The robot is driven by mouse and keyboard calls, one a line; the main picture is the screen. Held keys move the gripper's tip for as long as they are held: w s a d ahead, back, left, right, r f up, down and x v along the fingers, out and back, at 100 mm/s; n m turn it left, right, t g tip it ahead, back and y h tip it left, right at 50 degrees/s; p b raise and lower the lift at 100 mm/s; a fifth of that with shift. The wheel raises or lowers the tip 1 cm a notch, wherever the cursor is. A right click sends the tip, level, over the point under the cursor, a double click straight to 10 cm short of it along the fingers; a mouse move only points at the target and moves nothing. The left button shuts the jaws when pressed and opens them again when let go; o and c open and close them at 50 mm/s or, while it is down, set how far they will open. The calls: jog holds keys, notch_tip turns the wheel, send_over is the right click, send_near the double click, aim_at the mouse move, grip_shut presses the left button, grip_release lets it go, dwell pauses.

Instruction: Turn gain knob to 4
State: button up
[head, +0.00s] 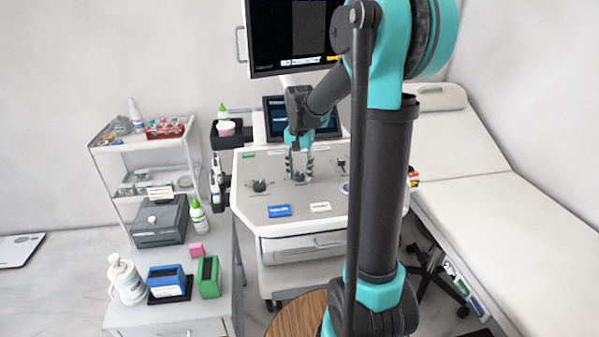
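The console panel (335,203) is a grey slanted top on a white cart in the middle of the head view. A dark knob (299,177) sits on it, between and below my gripper's fingers. A second dark knob (260,186) is to its left. The labels are too small to read, so I cannot tell which is the gain knob or its setting. My gripper (299,174) points down over the middle knob with its two fingers apart, one on each side. I cannot tell whether they touch it.
A small lever (341,164) stands right of my gripper. A blue button (279,210) and white button (320,207) are near the panel's front. A monitor (294,38) and a dark screen (279,112) are behind. An exam couch (490,200) is right; a cluttered side table (190,310) is left.

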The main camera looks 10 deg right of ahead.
aim_at(299, 174)
dwell(0.3)
notch_tip(299, 174, up, 12)
dwell(0.5)
